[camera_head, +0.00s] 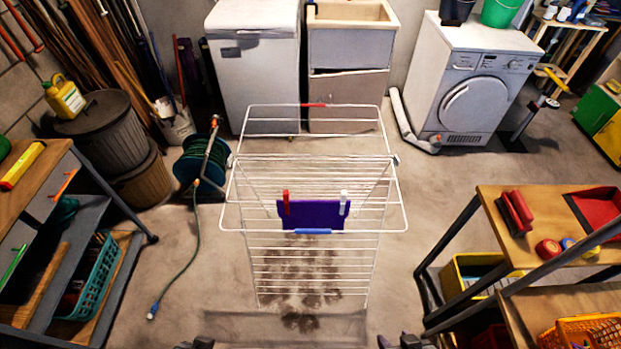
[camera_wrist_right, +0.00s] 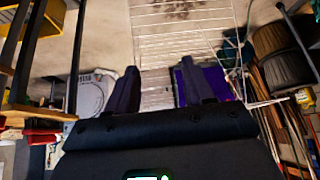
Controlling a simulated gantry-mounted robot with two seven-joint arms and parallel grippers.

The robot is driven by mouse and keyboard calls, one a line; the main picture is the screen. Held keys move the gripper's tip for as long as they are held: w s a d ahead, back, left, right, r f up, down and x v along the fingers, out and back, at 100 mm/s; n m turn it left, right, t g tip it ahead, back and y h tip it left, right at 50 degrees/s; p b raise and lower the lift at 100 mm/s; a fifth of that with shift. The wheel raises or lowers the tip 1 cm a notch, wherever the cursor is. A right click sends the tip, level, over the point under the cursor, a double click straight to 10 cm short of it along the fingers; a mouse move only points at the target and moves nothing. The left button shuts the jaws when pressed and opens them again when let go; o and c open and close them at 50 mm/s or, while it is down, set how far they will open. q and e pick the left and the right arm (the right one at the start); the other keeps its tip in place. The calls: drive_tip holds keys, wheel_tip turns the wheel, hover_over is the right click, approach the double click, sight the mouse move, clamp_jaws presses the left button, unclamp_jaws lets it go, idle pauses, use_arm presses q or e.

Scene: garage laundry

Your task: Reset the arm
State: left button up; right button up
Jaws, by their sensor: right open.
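My right gripper (camera_head: 403,342) shows at the bottom edge in the head view, in front of the drying rack. In the right wrist view its two dark fingers (camera_wrist_right: 157,78) stand apart with nothing between them. My left gripper (camera_head: 197,343) shows only as a small dark piece at the bottom edge, left of the rack, and its jaws cannot be made out. A white drying rack (camera_head: 313,267) stands mid-floor. A purple cloth (camera_head: 312,213) hangs on it, with a red peg (camera_head: 286,202), a white peg (camera_head: 344,203) and a blue peg (camera_head: 313,231).
A wooden workbench (camera_head: 540,238) with a red stapler-like tool (camera_head: 515,213) stands at right. A shelf with a teal basket (camera_head: 95,280) stands at left. A green hose reel (camera_head: 203,160), a washing machine (camera_head: 470,85) and a sink (camera_head: 350,12) are farther back. Floor beside the rack is clear.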

drive_tip(key=s+d+g+h, duration=0.1)
drive_tip(key=s+d+g, duration=0.1)
drive_tip(key=s+d, duration=0.15)
wheel_tip(320, 180, up, 33)
drive_tip(key=p, duration=3.3)
drive_tip(key=shift+s+g, duration=0.4)
drive_tip(key=shift+r, duration=0.1)
